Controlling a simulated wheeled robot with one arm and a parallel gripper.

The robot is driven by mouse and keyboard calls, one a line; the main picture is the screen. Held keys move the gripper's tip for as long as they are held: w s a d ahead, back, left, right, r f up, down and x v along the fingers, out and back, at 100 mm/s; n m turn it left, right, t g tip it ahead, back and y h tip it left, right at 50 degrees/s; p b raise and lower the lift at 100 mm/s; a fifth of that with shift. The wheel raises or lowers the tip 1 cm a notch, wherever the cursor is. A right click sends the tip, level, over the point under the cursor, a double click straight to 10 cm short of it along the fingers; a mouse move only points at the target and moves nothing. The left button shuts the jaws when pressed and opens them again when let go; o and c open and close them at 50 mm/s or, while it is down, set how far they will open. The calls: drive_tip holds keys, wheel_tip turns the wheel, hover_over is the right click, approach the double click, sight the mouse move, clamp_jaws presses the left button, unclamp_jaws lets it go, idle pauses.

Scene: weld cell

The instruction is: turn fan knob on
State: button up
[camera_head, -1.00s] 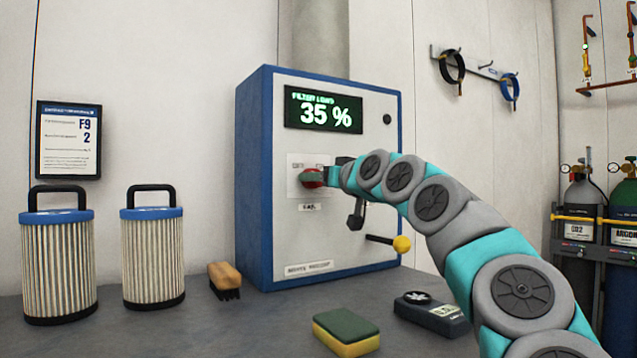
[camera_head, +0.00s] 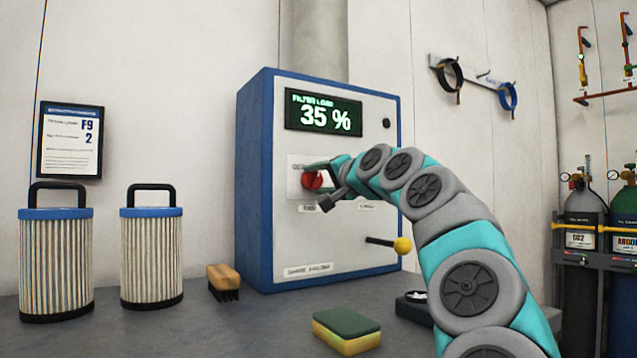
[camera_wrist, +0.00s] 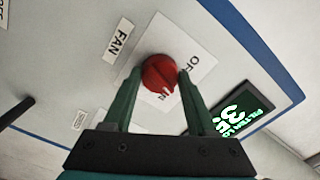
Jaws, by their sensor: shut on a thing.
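The red fan knob (camera_head: 312,180) sits on a pale plate on the front of the blue and white cabinet (camera_head: 253,180). In the wrist view the knob (camera_wrist: 160,73) is between the two green fingers of my gripper (camera_wrist: 157,80), which is shut on it. The word FAN is on a label beside the plate. Part of an OFF marking shows on one side of the knob, and a partly covered marking ending in N on the other. In the head view my gripper (camera_head: 316,174) is at the knob, with my arm coming in from the right.
A lever with a yellow ball end (camera_head: 402,245) sticks out low on the cabinet. The display (camera_head: 323,113) reads 35 %. On the bench are a brush (camera_head: 224,280), a sponge (camera_head: 346,330), a dark device (camera_head: 412,306) and two filters (camera_head: 152,258). Gas cylinders (camera_head: 582,250) stand at right.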

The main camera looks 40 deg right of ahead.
drive_tip(key=m, duration=0.2)
drive_tip(key=shift+m+p, duration=0.3)
drive_tip(key=shift+m, duration=0.1)
drive_tip(key=shift+r+m+p, duration=0.1)
drive_tip(key=shift+m+p, duration=0.6)
drive_tip(key=shift+m, duration=0.8)
drive_tip(key=o, duration=1.4)
drive_tip(key=shift+c, duration=0.2)
drive_tip(key=shift+s, duration=0.1)
drive_tip(key=s+b, duration=0.1)
drive_tip(key=s, duration=0.6)
drive_tip(key=shift+s+a, duration=0.2)
drive_tip(key=shift+s, duration=0.1)
